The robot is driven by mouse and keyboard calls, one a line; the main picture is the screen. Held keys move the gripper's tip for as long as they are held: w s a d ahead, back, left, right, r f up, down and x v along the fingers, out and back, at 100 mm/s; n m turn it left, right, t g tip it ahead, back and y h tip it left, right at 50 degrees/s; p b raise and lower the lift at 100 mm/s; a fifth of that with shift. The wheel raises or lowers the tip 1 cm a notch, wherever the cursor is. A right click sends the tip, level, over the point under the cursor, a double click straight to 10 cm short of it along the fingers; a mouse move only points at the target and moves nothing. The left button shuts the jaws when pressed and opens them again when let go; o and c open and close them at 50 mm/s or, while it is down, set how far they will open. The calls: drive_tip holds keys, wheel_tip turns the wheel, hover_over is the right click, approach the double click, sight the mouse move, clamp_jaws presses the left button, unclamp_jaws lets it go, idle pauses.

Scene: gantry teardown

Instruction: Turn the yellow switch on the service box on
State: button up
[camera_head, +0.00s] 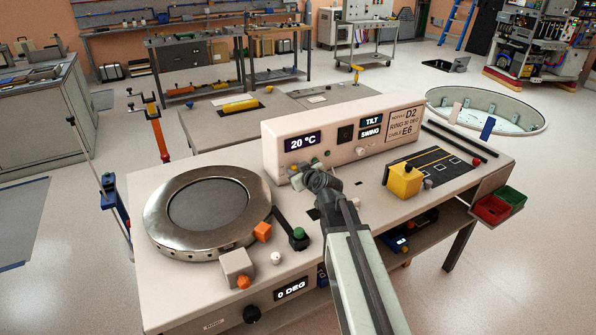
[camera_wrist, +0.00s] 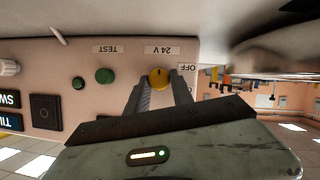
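The service box (camera_head: 325,118) is the pale upright panel at the back of the bench. Its yellow switch (camera_wrist: 159,78) is a round knob in the wrist view, which shows the panel upside down. A "24 V" label (camera_wrist: 161,49) and an "OFF" label (camera_wrist: 188,68) are by it. My gripper (camera_wrist: 161,88) is open, with one finger on each side of the yellow switch. I cannot tell whether the fingers touch it. In the head view my wrist (camera_head: 322,180) is at the panel's lower left and largely hides the gripper and switch.
A green button (camera_wrist: 104,75) labelled TEST and a smaller dark green one (camera_wrist: 78,83) are beside the switch. On the bench, a round metal ring (camera_head: 165,222), a black lever with a green knob (camera_head: 299,233) and a yellow block (camera_head: 404,181) stand around my arm.

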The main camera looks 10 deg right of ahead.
clamp_jaws()
drive_tip(key=shift+d, duration=0.1)
drive_tip(key=m+y, duration=0.2)
drive_tip(key=shift+d+f+m+g, duration=0.1)
drive_tip(key=shift+d+m+g, duration=0.05)
drive_tip(key=shift+m+g, duration=0.2)
drive_tip(key=m+y, duration=0.1)
drive_tip(key=m+b, duration=0.1)
drive_tip(key=m+y, duration=0.1)
drive_tip(key=shift+d+f+m+g+y+b, duration=0.2)
drive_tip(key=shift+f+m+g+y+b, duration=0.05)
drive_tip(key=shift+m+y+b, duration=0.1)
drive_tip(key=m+y+b, duration=0.1)
drive_tip(key=m, duration=0.1)
drive_tip(key=m+y+b, duration=0.1)
drive_tip(key=b, duration=0.1)
drive_tip(key=shift+d+f+m, duration=0.1)
drive_tip(key=shift+f+m, duration=0.1)
drive_tip(key=shift+m, duration=0.2)
drive_tip(key=shift+m+y+b, duration=0.65)
drive_tip(key=shift+m+b, duration=0.55)
drive_tip(key=shift+b, duration=0.1)
drive_tip(key=shift+r, duration=0.1)
